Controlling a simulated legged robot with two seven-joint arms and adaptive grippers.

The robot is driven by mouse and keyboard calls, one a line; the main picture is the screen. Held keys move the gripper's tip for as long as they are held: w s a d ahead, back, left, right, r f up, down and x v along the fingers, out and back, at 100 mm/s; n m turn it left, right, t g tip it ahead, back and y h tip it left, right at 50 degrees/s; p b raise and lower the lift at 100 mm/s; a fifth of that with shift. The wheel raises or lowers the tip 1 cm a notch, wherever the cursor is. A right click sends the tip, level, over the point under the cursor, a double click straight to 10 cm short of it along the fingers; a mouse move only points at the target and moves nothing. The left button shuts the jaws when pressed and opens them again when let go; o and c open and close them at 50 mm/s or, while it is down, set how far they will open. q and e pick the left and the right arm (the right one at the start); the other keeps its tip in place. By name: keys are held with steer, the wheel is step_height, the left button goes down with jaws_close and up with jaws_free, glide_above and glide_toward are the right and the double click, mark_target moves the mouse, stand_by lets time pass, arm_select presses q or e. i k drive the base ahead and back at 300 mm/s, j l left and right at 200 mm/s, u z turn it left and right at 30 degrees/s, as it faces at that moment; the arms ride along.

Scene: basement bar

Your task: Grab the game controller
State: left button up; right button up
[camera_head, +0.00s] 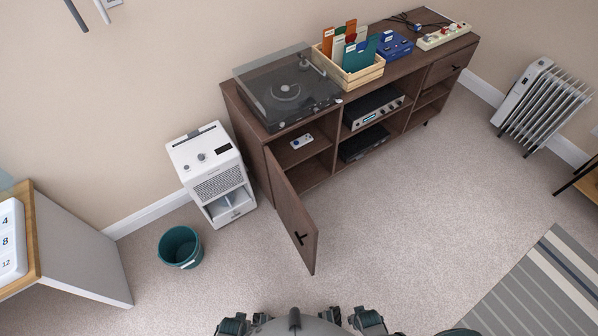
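A small white handheld device (302,141) with dark and blue markings lies on the upper shelf inside the left bay of the brown cabinet (330,165). It may be the game controller, but it is too small to tell for sure. The cabinet's left door (296,222) stands swung open toward the room, and the shelf is exposed. Nothing touches the device. Only parts of my own body show at the bottom edge, and neither gripper can be made out there.
A turntable (288,88), a wooden record crate (350,75), a blue box (394,45) and a power strip (443,37) are on the cabinet. A white dehumidifier-like appliance (212,172) and a teal bucket (180,247) stand left. The carpet (400,220) in front is clear.

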mark_target(297, 143)
steer(key=i+l, duration=0.15)
steer(key=l, duration=0.25)
steer(key=i+l+u, duration=0.1)
steer(key=l, duration=0.3)
steer(key=i+l+u, duration=0.1)
steer(key=l, duration=0.35)
steer(key=i+l, duration=0.15)
steer(key=l, duration=0.25)
